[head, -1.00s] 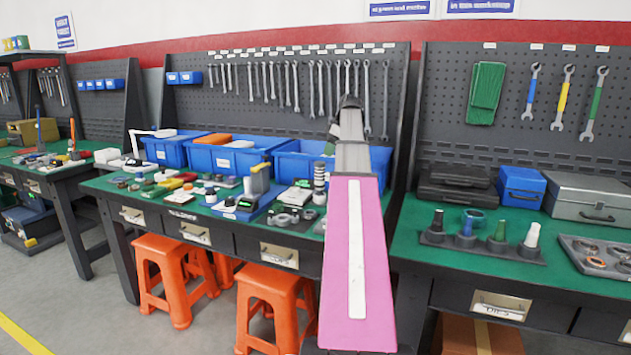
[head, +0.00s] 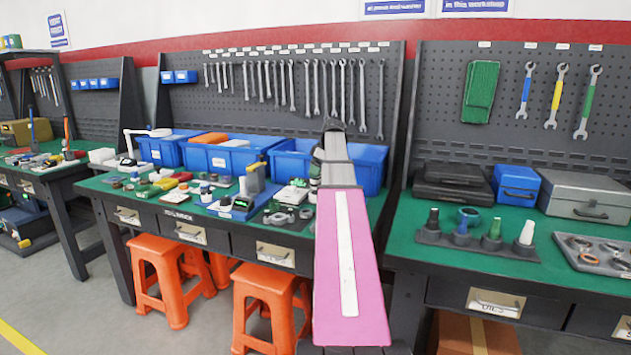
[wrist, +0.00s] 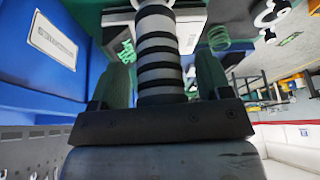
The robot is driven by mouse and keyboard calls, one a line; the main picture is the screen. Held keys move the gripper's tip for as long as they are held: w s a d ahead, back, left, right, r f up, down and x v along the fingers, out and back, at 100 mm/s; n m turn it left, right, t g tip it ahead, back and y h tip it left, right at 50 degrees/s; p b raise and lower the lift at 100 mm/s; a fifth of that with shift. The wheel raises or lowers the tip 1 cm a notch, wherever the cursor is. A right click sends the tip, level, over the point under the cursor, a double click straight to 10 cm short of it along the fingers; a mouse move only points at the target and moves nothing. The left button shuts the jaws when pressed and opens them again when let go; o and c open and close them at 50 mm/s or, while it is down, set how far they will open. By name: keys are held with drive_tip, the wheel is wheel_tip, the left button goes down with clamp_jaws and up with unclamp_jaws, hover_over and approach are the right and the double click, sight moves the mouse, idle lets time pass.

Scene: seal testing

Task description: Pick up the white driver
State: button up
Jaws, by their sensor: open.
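The white driver (head: 526,232) stands upright at the right end of a dark rack (head: 470,247) on the right bench, in the head view. Black, blue and green drivers stand in the same rack to its left. My gripper (wrist: 160,62) shows in the wrist view with its two green fingers apart. A black and grey banded cylinder (wrist: 157,50) shows between the fingers, with gaps on both sides; I cannot tell its depth. The white driver is not seen in the wrist view. In the head view my arm points at the middle bench, away from the rack, and hides my gripper.
Blue bins (head: 214,157) and many small parts crowd the middle bench. On the right bench, a black case (head: 452,187), a blue box (head: 516,184) and a grey toolbox (head: 585,197) stand behind the rack. A parts tray (head: 597,252) lies to its right. Orange stools (head: 262,300) stand below.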

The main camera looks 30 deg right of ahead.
drive_tip(key=c, duration=1.1)
drive_tip(key=shift+r, duration=0.1)
